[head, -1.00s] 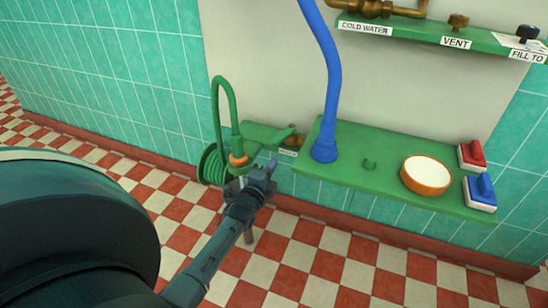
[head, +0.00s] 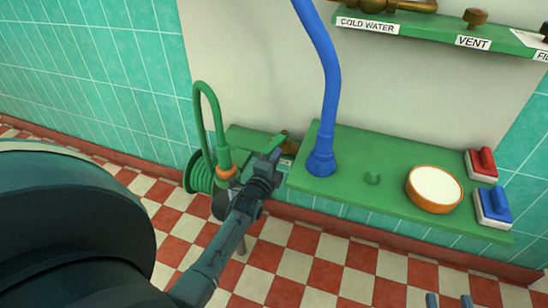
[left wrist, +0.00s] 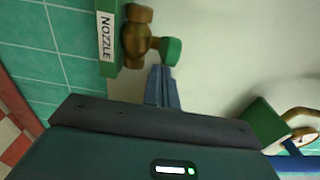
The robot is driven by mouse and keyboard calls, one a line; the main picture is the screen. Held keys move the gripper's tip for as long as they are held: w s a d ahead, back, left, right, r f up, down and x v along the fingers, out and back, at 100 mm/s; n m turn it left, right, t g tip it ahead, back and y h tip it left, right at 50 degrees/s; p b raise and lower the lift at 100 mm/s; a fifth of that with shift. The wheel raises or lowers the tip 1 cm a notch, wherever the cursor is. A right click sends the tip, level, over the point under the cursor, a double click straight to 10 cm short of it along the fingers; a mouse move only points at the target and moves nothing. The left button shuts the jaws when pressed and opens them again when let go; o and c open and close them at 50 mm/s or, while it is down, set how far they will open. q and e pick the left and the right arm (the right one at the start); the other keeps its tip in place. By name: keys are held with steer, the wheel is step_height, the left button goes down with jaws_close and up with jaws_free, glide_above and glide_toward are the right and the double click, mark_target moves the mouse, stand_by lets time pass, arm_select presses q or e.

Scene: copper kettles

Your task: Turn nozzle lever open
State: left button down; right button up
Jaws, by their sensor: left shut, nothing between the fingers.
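The green nozzle lever (head: 272,146) sits on a brass valve, largely hidden behind my left gripper (head: 274,157) in the head view. In the left wrist view the brass valve body (left wrist: 137,38) stands beside the NOZZLE label (left wrist: 105,37), and the lever's green end (left wrist: 171,50) points right. My left gripper (left wrist: 160,70) is shut and empty, its tips right at the lever's end; I cannot tell if they touch. My right gripper (head: 449,300) shows only two separated fingertips at the bottom edge; it is open.
A green hose (head: 203,105) with an orange collar stands left of the valve. A blue pipe (head: 325,90) rises from the green shelf (head: 345,190). An orange-rimmed bowl (head: 434,189), a red switch (head: 482,163) and a blue switch (head: 493,206) sit to the right.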

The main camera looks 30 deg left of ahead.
arm_select(q)
steer(key=shift+a, duration=0.1)
arm_select(e)
steer(key=shift+s+f, duration=0.2)
steer(key=shift+f, duration=0.05)
arm_select(q)
steer(key=shift+s+a+m+h, duration=0.1)
steer(key=shift+a+m+h, duration=0.15)
steer(key=shift+h, duration=0.25)
steer(key=shift+a+m+h, duration=0.25)
steer(key=shift+m+h, duration=0.1)
steer(key=shift+h, duration=0.15)
steer(key=shift+s+a+p, duration=0.15)
steer(key=shift+a+p, duration=0.15)
steer(key=shift+a, duration=0.85)
steer(key=a, duration=0.3)
steer(key=shift+w+a, duration=0.1)
steer(key=shift+w, duration=0.2)
arm_select(e)
steer(key=shift+w+r, duration=0.15)
